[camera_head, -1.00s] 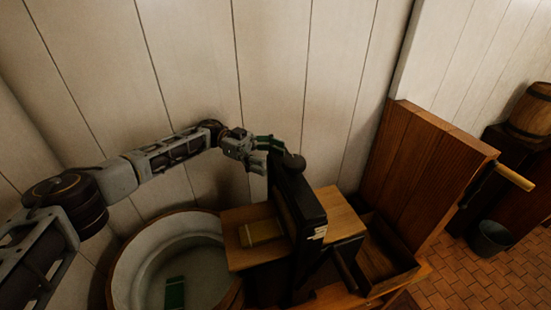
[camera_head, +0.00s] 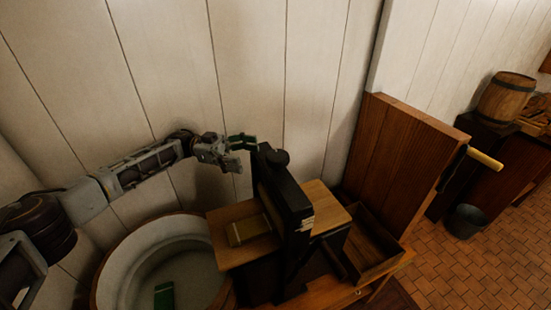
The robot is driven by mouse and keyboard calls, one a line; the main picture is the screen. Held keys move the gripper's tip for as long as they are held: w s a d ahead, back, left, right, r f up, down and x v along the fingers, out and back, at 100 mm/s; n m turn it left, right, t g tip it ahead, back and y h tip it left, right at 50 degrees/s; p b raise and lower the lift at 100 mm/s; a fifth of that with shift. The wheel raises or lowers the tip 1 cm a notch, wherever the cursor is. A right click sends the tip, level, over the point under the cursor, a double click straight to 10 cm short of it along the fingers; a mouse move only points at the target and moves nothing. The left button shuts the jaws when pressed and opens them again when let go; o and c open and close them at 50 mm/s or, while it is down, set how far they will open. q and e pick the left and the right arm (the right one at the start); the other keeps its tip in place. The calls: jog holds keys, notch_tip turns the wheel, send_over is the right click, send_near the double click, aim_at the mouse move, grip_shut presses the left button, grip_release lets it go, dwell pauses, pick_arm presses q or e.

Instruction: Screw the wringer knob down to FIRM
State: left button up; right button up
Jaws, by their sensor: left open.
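The wringer (camera_head: 283,200) is a tall black frame standing between two wooden boards. Its dark round knob (camera_head: 277,158) sits on top of the frame. My left gripper (camera_head: 250,143) reaches in from the left and is open, with nothing between its fingers. Its fingertips are just left of the knob and apart from it, at about the height of the frame's top. Any scale or mark for FIRM is too small to read. My right gripper is not in view.
A round white tub (camera_head: 125,262) with a green block (camera_head: 164,295) in it stands left of the wringer. A yellowish block (camera_head: 249,230) lies on the left board. A tall wooden panel (camera_head: 398,165) and an open wooden tray (camera_head: 372,243) stand to the right. The white plank wall (camera_head: 262,60) is close behind.

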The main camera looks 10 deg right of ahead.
pick_arm(q)
jog(key=shift+w+a+f+h, duration=0.1)
jog(key=shift+w+a+h, duration=0.05)
jog(key=shift+a+h, duration=0.35)
jog(key=shift+a, duration=0.1)
jog(key=shift+a+f+n, duration=0.15)
jog(key=shift+f+n, duration=0.15)
